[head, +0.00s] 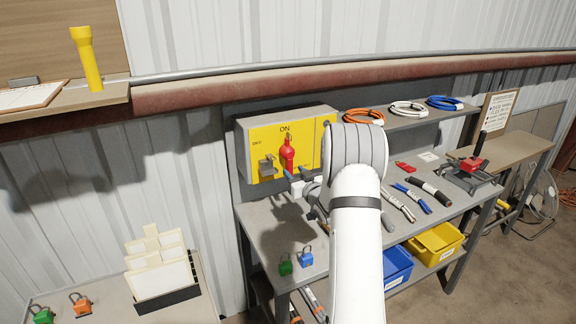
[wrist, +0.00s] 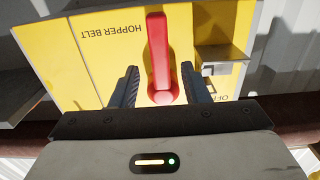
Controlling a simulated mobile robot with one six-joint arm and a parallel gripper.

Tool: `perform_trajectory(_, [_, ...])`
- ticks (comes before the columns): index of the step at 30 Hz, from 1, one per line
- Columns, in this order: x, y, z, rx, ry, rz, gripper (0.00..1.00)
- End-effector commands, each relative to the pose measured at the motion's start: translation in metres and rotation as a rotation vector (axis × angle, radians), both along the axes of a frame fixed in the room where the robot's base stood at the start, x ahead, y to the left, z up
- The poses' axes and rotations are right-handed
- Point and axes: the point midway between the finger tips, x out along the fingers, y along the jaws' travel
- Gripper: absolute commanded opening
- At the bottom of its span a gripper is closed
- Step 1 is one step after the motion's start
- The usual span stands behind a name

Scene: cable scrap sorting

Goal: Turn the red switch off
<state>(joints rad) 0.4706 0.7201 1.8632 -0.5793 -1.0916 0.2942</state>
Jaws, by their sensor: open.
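The red switch (head: 287,154) is mounted on the yellow face of the switch box (head: 262,137) on the back panel. Its handle points up, toward the "ON" label. In the wrist view the red switch (wrist: 158,55) lies between the two dark fingers of my gripper (wrist: 160,85), with its round base near the palm. My gripper (head: 297,180) is open, and gaps show between the fingers and the handle. In the head view my arm covers the right end of the box and part of the gripper.
A metal hasp (head: 267,167) juts from the box left of the switch. Green (head: 286,267) and blue (head: 306,256) padlocks stand on the bench (head: 262,235) below. Cable pieces (head: 398,203) and a red-handled tool (head: 470,165) lie to the right. Coiled cables sit on the shelf above.

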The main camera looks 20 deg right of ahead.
Motion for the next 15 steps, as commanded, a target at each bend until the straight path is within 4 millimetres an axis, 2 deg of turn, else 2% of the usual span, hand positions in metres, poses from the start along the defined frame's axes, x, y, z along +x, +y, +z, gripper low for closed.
perform_trajectory(6, [0.034, 0.002, 0.002, -0.001, 0.002, 0.001, 0.42])
perform_trajectory(10, [0.045, 0.002, 0.001, 0.000, 0.002, 0.000, 0.42])
perform_trajectory(15, [0.049, 0.002, 0.000, 0.000, 0.002, -0.001, 0.42])
